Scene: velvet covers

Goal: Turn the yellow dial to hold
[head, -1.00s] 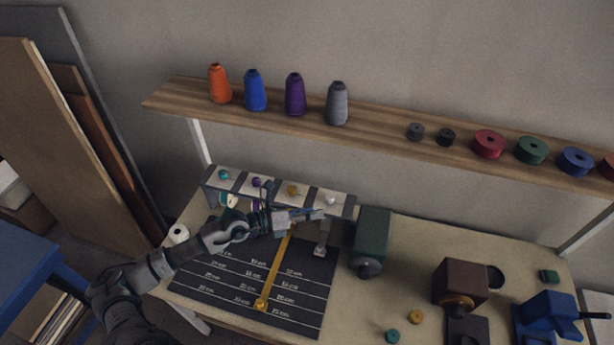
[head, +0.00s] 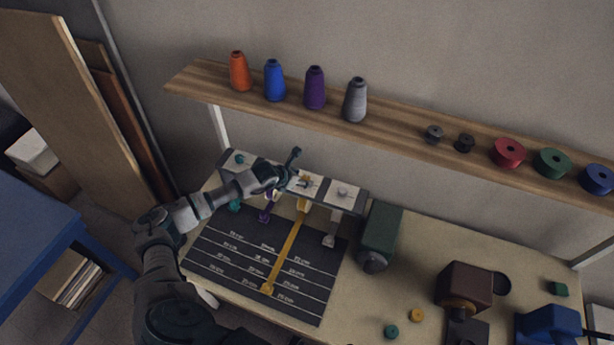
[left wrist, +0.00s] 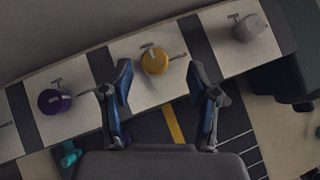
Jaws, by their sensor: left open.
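The yellow dial (left wrist: 155,61) sits on a white square of the dial panel (left wrist: 120,75), with a small pale pointer mark on it and a small dark mark beside it. In the head view the dial (head: 304,178) is partly hidden by my left gripper (head: 297,168). In the left wrist view my left gripper (left wrist: 162,95) is open and empty, its two blue fingers apart on the near side of the dial. I cannot tell whether they touch the panel. My right gripper is not in view.
A purple dial (left wrist: 54,101) and a grey dial (left wrist: 249,28) flank the yellow one. A yellow strip (head: 284,252) runs down the dark marked board (head: 235,262). A green block-shaped device (head: 381,232) stands right of the panel. A shelf (head: 390,118) with spools is above.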

